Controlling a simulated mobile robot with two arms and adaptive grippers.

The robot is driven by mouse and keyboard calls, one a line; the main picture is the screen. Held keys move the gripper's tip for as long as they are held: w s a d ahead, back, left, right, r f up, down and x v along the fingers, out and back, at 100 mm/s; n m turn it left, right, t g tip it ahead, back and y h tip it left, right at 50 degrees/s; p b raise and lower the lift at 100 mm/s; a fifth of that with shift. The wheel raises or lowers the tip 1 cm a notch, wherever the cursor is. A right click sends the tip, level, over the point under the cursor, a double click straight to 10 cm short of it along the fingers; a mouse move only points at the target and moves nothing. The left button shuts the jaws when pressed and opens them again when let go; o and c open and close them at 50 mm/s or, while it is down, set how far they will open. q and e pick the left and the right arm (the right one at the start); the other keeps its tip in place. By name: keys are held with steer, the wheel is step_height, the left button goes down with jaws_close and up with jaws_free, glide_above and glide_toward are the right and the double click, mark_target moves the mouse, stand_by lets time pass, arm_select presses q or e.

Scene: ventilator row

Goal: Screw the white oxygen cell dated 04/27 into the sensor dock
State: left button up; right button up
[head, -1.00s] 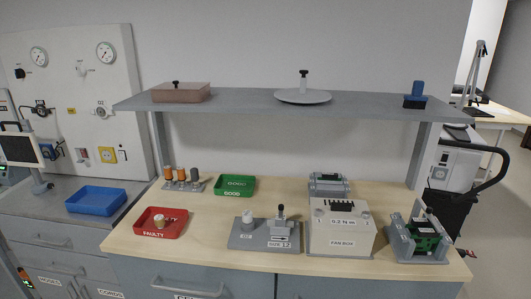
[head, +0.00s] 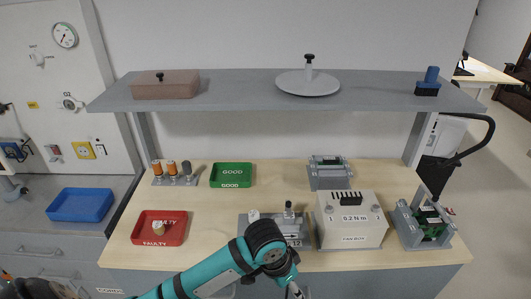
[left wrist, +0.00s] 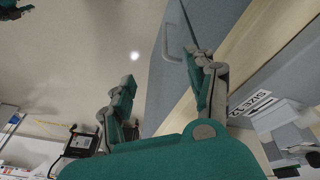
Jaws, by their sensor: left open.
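A grey block (head: 300,241) with a label ending in 12 stands at the front middle of the bench. It carries a small white cylinder (head: 253,215) and an upright metal post (head: 289,210); part is hidden behind my arm. A small pale cylinder (head: 158,228) lies in the red FAULTY tray (head: 143,238). No 04/27 date is readable, and I cannot tell which fixture is the sensor dock. My left gripper (head: 295,291) is low at the bench front, partly cut off. In the left wrist view (left wrist: 160,70) its fingers are apart and empty.
A rack (head: 160,182) with orange and grey cylinders and a green GOOD tray (head: 232,186) stand behind. A white box (head: 350,234), a grey cradle (head: 328,180) and a fixture with a green board (head: 428,240) stand right. A shelf (head: 235,99) overhangs the back.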

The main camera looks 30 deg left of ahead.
arm_select(q)
steer(key=w+a+r, duration=0.3)
steer(key=w+r, duration=0.1)
step_height(320, 180, up, 17)
steer(key=n+g+y, duration=0.2)
steer(key=n, duration=0.2)
glide_above(254, 213)
step_height(254, 213, down, 17)
steer(key=p, duration=0.2)
steer(key=shift+r+p, duration=0.2)
steer(key=shift+p, duration=0.15)
